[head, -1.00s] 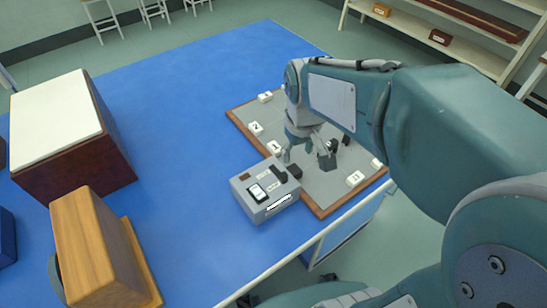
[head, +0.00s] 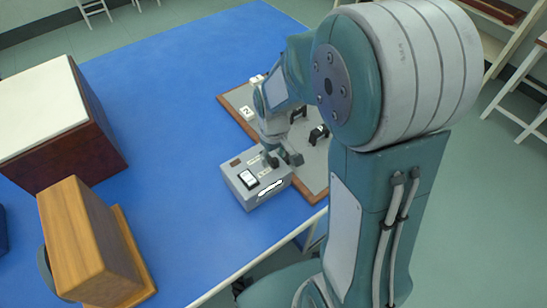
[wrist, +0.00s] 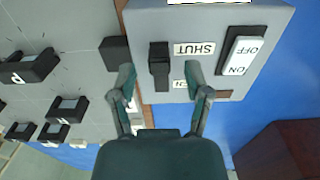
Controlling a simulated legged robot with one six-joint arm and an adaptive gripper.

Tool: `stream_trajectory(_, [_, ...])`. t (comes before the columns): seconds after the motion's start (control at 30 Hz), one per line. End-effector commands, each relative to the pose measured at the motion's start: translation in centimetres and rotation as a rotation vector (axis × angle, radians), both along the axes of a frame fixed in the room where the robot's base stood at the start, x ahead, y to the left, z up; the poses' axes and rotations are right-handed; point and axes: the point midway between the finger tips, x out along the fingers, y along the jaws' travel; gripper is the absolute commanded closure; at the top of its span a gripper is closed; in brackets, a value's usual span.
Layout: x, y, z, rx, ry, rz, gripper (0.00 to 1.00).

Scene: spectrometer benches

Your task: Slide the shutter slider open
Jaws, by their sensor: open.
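The grey shutter box (head: 245,197) stands on the blue bench top; its top also fills the upper right of the wrist view (wrist: 215,15). The black shutter slider (wrist: 160,65) is on that top, with its raised knob at the end beside the SHUT label (wrist: 194,48). A second label (wrist: 179,84) by its other end is partly hidden by a finger. My gripper (wrist: 160,75) is open, with one finger on each side of the slider in the wrist view. I cannot tell whether the fingers touch it. In the head view my gripper (head: 282,158) is over the box's far right part.
A white ON/OFF rocker switch (wrist: 242,52) is on the same box. A black block (wrist: 115,53) is beside the left finger. A grey board with a wooden edge (head: 312,193) holds black parts next to the box. A wooden block (head: 75,240) and a dark red case (head: 85,150) stand left.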

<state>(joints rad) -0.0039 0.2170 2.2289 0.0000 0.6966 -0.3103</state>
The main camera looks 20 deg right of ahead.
Motion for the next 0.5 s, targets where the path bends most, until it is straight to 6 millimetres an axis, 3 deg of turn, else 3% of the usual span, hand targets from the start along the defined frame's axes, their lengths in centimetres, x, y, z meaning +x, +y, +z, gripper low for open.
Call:
stream_trajectory(0.13, [-0.02, 0.00, -1.13, 0.000, 0.000, 0.000, 0.37])
stream_trajectory(0.4, [0.00, 0.00, -1.29, 0.000, -0.001, 0.000, 0.37])
stream_trajectory(0.43, [0.00, 0.00, -1.29, 0.000, -0.001, 0.000, 0.46])
stream_trajectory(0.5, [0.00, 0.00, -1.28, 0.000, -0.001, 0.000, 0.77])
